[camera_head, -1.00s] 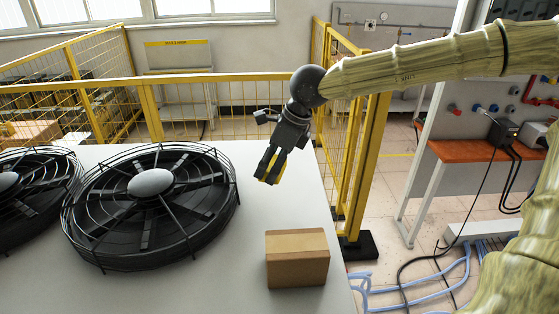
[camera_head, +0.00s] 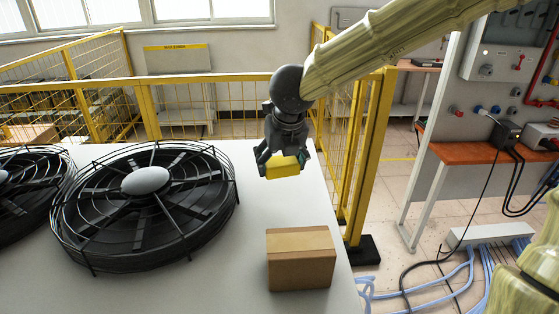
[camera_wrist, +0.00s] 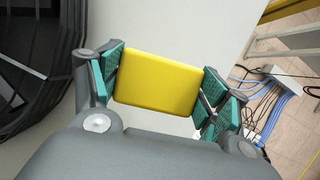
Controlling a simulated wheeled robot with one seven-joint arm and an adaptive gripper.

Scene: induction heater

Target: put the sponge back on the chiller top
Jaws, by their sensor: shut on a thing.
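The yellow sponge (camera_head: 284,167) is held between the two fingers of my gripper (camera_head: 284,164). In the wrist view the sponge (camera_wrist: 157,82) spans the gap between the green finger pads of my gripper (camera_wrist: 158,88), which press on its two ends. My gripper points down over the white chiller top (camera_head: 225,265), behind the cardboard box and right of the large fan. I cannot tell whether the sponge touches the surface or hangs just above it.
A brown cardboard box (camera_head: 300,258) stands near the front right edge of the top. A black caged fan (camera_head: 146,205) and part of a second fan (camera_head: 25,192) cover the left. Yellow railing (camera_head: 366,155) runs behind and right. Bare top lies between fan and box.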

